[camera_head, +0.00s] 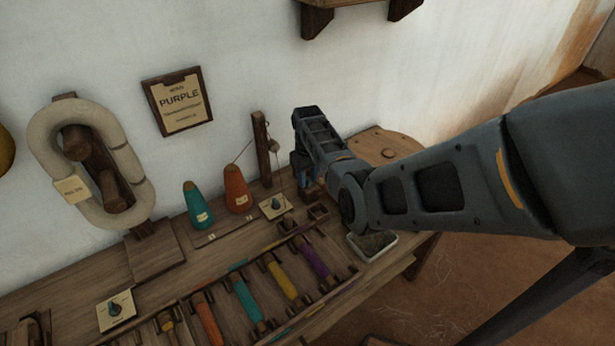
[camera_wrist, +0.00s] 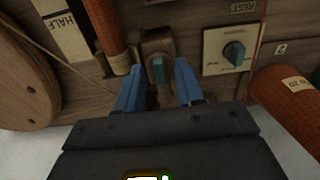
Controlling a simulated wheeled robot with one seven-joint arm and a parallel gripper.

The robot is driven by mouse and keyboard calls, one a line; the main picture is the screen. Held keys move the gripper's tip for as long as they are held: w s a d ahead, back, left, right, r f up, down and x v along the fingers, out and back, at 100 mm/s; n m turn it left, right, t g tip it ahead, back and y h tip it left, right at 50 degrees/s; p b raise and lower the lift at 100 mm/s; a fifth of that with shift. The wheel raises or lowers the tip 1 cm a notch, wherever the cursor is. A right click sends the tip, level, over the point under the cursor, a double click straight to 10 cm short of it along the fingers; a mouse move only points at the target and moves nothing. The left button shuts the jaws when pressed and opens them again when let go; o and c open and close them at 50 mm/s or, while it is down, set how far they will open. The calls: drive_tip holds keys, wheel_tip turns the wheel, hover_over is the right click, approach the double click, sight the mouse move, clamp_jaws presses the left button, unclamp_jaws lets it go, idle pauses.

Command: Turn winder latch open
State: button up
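In the wrist view, a small teal lever (camera_wrist: 158,70) sits on a brown mount (camera_wrist: 157,44) fixed to the wood; it looks like the winder latch. My gripper (camera_wrist: 160,86) is open, its two blue fingers apart on either side of the lever. I cannot tell whether either finger touches it. In the head view, my gripper (camera_head: 309,188) is low over the right end of the bench, near the wooden post (camera_head: 262,150). There my wrist hides the latch.
A plate with a teal knob (camera_wrist: 234,51) is right of the latch in the wrist view. A round wooden wheel (camera_wrist: 25,85) is at left. In the head view, a tray (camera_head: 372,246) and colored bobbins (camera_head: 247,300) lie nearby.

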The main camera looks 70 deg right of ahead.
sight(308, 180)
drive_tip(key=shift+r, duration=3.9)
